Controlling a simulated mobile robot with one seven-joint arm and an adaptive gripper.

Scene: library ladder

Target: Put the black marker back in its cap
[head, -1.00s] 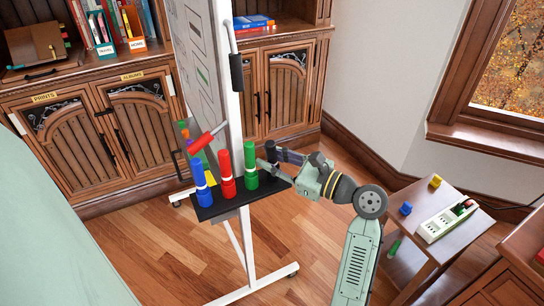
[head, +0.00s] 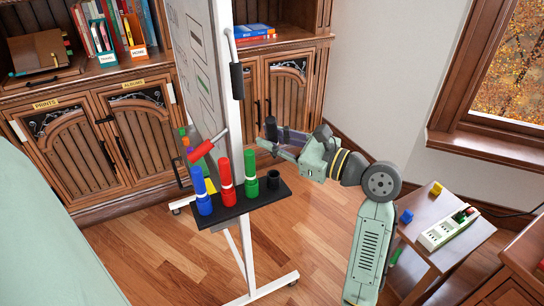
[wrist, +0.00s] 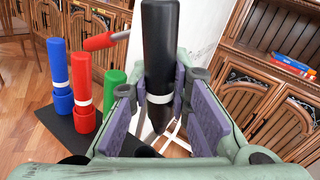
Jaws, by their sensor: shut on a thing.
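My gripper (head: 276,143) is shut on the black marker (head: 270,127) and holds it upright above the tray. In the wrist view the black marker (wrist: 159,45) stands between the purple finger pads, with a white band at pad height and its tapered end pointing down. The black cap (head: 273,179) stands open end up at the right end of the black tray (head: 233,212). The marker is apart from the cap, above it in the head view. In the wrist view the cap cannot be made out clearly.
Blue (head: 201,190), red (head: 226,182) and green (head: 251,172) markers stand upright in their caps along the tray. The whiteboard's white post (head: 228,85) rises behind them, with a red-handled piece (head: 201,151) beside it. A small side table (head: 428,215) stands at the right.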

